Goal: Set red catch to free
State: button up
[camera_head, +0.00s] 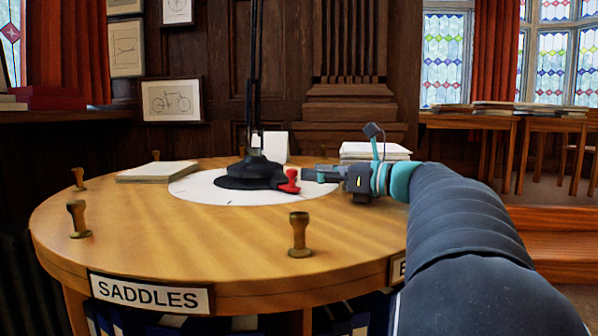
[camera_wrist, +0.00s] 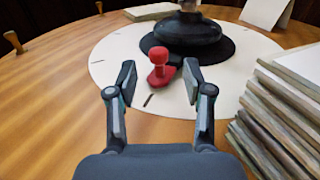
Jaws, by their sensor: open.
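The red catch (camera_head: 289,181) is a small knobbed lever at the edge of the black round base (camera_head: 240,182) of an upright stand. In the wrist view, the red catch (camera_wrist: 159,66) stands out from the base toward me, its round knob up. My gripper (camera_head: 312,174) is beside the catch on its right in the head view. In the wrist view my gripper (camera_wrist: 158,80) is open, with the catch ahead of and roughly between the fingertips. I cannot tell whether a finger touches it. A short dark mark (camera_wrist: 148,100) shows on the white disc near the catch.
The base stands on a white disc (camera_head: 200,190) on a round wooden table (camera_head: 150,235) labelled SADDLES. Wooden pegs (camera_head: 299,236) stand around the rim. A flat stack (camera_head: 157,171) lies at left.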

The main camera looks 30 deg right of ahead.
jog(key=v, duration=0.5)
jog(key=shift+s+d, duration=0.1)
dwell(0.5)
